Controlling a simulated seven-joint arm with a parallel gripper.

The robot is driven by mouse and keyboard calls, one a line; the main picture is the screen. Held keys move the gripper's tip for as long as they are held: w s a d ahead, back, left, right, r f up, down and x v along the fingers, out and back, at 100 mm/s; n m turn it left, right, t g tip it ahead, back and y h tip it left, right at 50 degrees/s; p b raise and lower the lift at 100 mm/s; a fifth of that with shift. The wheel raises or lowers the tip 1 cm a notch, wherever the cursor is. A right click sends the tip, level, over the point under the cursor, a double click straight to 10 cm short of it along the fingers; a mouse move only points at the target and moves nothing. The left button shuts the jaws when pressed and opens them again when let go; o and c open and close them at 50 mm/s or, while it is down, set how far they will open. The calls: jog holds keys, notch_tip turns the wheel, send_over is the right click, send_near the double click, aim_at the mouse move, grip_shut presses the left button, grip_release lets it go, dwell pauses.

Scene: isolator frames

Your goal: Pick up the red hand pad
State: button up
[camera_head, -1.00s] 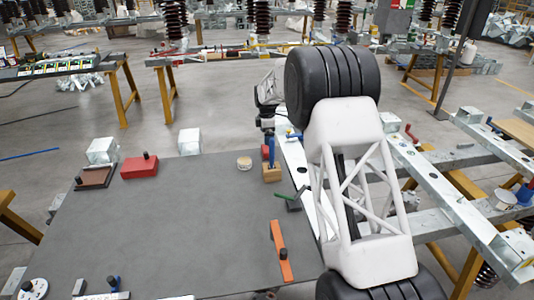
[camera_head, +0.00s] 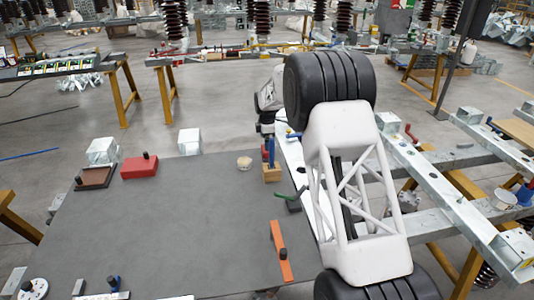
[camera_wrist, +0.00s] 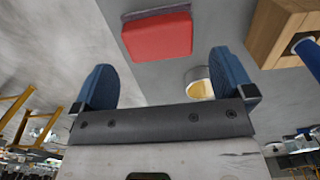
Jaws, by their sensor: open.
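The red hand pad (camera_head: 140,168) is a flat red block with a small black knob, lying near the far left edge of the grey table (camera_head: 180,225). In the wrist view a red block, apparently the same pad (camera_wrist: 157,36), shows beyond the fingertips, near the top centre. My gripper (camera_wrist: 162,62) is open, its two blue fingers wide apart with nothing between them. It is apart from the pad.
A brown tray-like block (camera_head: 95,177) with a knob sits left of the pad. A round tin (camera_head: 244,163) and a wooden block with a blue handle (camera_head: 271,172) stand at the far right. An orange bar (camera_head: 280,251) lies at the right edge. The table's middle is clear.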

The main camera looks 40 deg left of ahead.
jog(key=shift+f, duration=2.55)
jog(key=shift+c, duration=0.3)
jog(key=c, duration=0.8)
jog(key=shift+w+r, duration=0.1)
jog(key=shift+r, duration=0.05)
jog(key=shift+r, duration=4.9)
